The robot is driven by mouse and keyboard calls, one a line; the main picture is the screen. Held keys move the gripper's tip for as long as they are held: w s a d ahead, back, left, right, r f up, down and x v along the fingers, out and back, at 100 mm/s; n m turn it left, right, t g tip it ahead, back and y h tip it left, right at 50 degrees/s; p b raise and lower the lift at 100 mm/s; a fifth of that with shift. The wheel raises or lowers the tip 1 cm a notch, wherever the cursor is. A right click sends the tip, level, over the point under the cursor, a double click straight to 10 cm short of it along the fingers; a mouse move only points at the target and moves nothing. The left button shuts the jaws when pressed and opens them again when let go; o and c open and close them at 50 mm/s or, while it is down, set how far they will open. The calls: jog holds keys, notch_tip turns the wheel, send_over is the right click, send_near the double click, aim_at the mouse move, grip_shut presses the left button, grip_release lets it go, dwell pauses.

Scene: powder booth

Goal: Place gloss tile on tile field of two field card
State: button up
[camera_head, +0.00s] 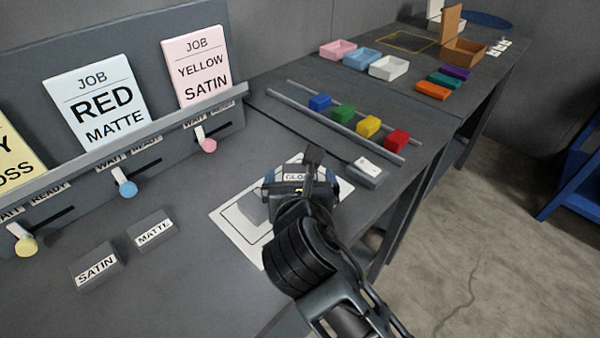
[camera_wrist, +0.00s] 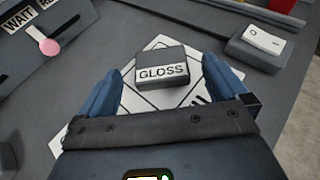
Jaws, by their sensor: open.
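The gloss tile (camera_wrist: 162,66) is a dark grey block with a white GLOSS label. In the wrist view it sits over the white card (camera_wrist: 139,109), which has black outlines. My gripper (camera_wrist: 163,76) is open, with one blue finger on each side of the tile and a visible gap to both. In the head view my gripper (camera_head: 303,181) is above the far part of the card (camera_head: 239,236) and hides much of it. Part of the gloss label (camera_head: 296,177) shows between the fingers. A grey patch lies left of them on the card; I cannot tell whether it is shadow.
The satin tile (camera_head: 97,266) and matte tile (camera_head: 154,230) lie to the left. A white switch (camera_head: 367,168) is close on the right. Behind it, rails (camera_head: 305,115) hold several coloured blocks. The job board (camera_head: 120,170) with sliders stands at the back left.

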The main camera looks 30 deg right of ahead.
jog(key=v, duration=0.8)
jog(key=shift+s+a+r, duration=0.15)
jog(key=shift+s, duration=0.1)
